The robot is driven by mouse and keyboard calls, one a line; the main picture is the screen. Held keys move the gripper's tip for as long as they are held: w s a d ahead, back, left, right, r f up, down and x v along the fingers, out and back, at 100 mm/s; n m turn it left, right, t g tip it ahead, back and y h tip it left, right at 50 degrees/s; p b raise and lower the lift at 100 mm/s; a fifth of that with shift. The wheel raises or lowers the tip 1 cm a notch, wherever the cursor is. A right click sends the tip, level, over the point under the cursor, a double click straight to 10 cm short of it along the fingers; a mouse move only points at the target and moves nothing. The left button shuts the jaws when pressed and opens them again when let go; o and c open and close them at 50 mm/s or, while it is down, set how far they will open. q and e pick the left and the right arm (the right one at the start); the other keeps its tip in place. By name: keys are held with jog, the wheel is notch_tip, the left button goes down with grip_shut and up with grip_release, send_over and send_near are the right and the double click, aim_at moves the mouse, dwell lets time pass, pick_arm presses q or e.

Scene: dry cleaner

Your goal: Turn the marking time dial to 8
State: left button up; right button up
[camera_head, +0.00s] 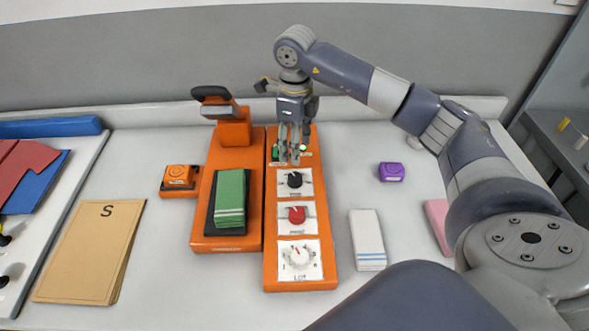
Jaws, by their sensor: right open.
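An orange control panel (329,276) lies on the table with three dials in a column. The top dial is black (295,180), the middle one red (296,214), and the bottom one white (299,257), labelled LOT. The labels of the upper two dials are too small to read surely. My right gripper (289,160) points down over the far end of the panel, beyond the black dial, near green buttons (303,149) that it partly hides. It is open and holds nothing. My left gripper is not in view.
Left of the panel stands an orange press (227,243) with a folded green cloth (230,198). An orange device (180,178), brown envelopes (90,250), a white cloth (367,240) and a purple device (391,172) lie around. Bare table shows right of the panel.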

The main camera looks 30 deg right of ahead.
jog(key=p, duration=0.2)
send_over(295, 176)
jog(key=f, duration=0.5)
jog(key=shift+s+a+f, duration=0.1)
jog(key=shift+s+f, duration=0.1)
notch_tip(295, 176, down, 4)
jog(key=shift+w+r+p, duration=0.1)
jog(key=shift+w+p, duration=0.05)
jog(key=shift+p, duration=0.3)
jog(key=shift+f, duration=0.4)
jog(key=c, duration=1)
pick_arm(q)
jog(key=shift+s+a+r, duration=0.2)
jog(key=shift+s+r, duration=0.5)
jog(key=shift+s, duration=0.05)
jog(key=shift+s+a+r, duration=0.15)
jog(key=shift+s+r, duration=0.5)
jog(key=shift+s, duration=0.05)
pick_arm(e)
jog(key=shift+c, duration=0.4)
